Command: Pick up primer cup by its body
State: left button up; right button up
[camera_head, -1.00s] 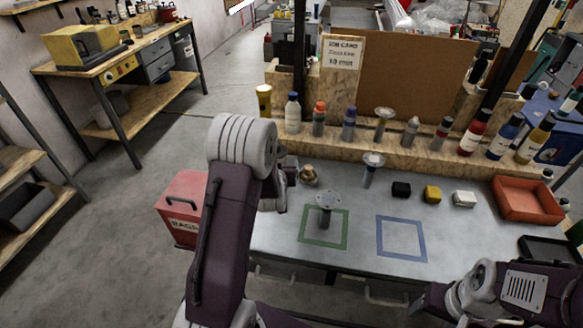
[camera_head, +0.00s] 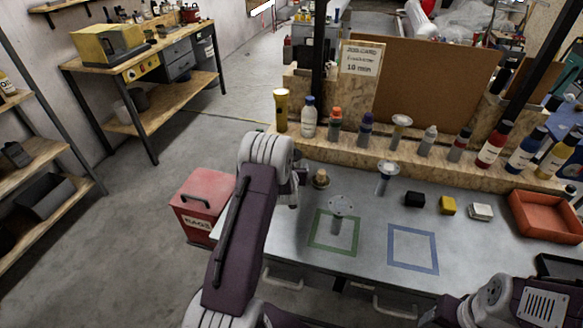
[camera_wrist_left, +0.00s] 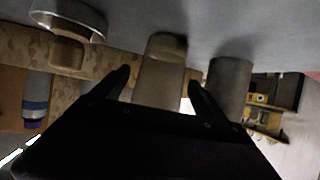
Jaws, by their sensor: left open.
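My left gripper (camera_head: 296,186) is low over the left end of the grey bench, beside a small brass-coloured piece (camera_head: 321,179). In the left wrist view, which looks upside down, its black fingers (camera_wrist_left: 158,80) are open. A beige-grey, cup-like body (camera_wrist_left: 165,62), seemingly the primer cup, shows between the fingertips; I cannot tell whether they touch it. A grey cylinder (camera_wrist_left: 230,85) stands just right of it in that view. In the head view my arm seems to hide both. My right gripper is out of view; only its arm shows at lower right.
The blue square (camera_head: 413,268) is empty. Bottles line the wooden ledge (camera_head: 440,160). Small blocks and an orange tray (camera_head: 545,218) lie right. A red box (camera_head: 200,205) stands left.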

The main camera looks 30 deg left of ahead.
pick_arm(q)
jog(key=shift+w+a+f, duration=0.1)
jog(key=shift+w+f, duration=0.05)
jog(key=shift+w, duration=0.1)
jog(key=shift+s, duration=0.1)
jog(key=c, duration=1.4)
jog(key=r, duration=0.3)
jog(key=d+r, duration=0.1)
jog(key=shift+w+r, duration=0.25)
jog(key=shift+r, duration=0.15)
jog(key=w+d+r+p, duration=0.1)
jog(key=w+d+r, duration=0.3)
jog(key=d, duration=0.5)
notch_tip(320, 180, up, 2)
jog(key=shift+w+d+r, duration=0.2)
jog(key=shift+w+d, duration=0.1)
jog(key=shift+d, duration=0.05)
